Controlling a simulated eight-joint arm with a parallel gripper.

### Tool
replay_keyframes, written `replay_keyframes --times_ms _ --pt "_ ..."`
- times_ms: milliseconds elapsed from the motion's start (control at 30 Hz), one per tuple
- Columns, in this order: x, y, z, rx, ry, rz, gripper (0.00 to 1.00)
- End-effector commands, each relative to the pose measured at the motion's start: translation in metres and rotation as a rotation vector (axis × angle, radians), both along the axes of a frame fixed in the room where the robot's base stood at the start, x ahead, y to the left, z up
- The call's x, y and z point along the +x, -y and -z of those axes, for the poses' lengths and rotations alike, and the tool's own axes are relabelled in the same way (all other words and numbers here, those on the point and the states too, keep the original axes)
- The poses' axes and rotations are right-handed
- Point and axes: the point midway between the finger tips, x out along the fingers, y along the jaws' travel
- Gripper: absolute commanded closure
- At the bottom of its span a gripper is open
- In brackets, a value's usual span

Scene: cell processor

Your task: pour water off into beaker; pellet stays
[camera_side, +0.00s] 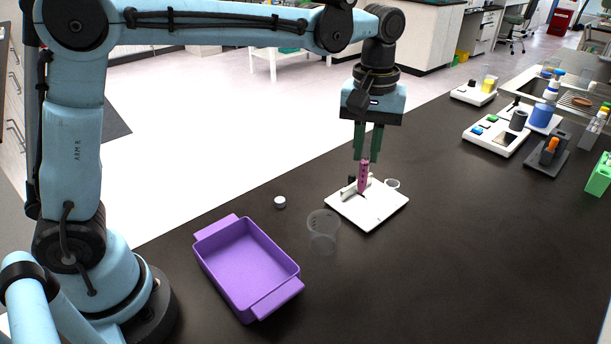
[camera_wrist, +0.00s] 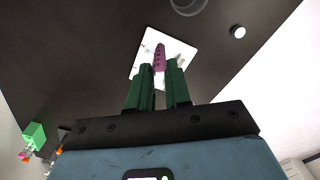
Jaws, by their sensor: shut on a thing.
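My gripper (camera_side: 367,157) has green fingers and is shut on a pink-purple tube (camera_side: 363,178), which points down over a white board (camera_side: 385,212). In the wrist view the tube (camera_wrist: 160,57) shows between the fingertips (camera_wrist: 160,70). The tube looks close to upright; whether its tip touches the board or a holder there is unclear. I cannot make out water or a pellet inside it. A clear beaker (camera_side: 323,228) stands on the black bench, left of the board. Part of its rim shows in the wrist view (camera_wrist: 188,8).
A purple tray (camera_side: 243,268) lies at the front left. A small white cap (camera_side: 280,202) lies between tray and board; it also shows in the wrist view (camera_wrist: 238,31). A clear ring-like item (camera_side: 392,184) is at the board's far edge. Bench devices (camera_side: 497,133) stand at the far right. The front right bench is clear.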

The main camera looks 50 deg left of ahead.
Motion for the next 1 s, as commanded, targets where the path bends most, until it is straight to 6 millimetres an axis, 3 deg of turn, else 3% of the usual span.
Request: replay_keyframes --times_ms 300,500,767,1000 --pt "-0.048 -0.002 -0.007 0.000 0.000 -0.560 1.00" --pt "-0.071 -0.004 -0.008 0.000 0.000 -0.829 1.00" --pt "-0.081 -0.006 -0.006 -0.015 -0.008 -0.969 1.00" --pt "-0.081 -0.006 0.005 -0.179 -0.093 -0.975 1.00"
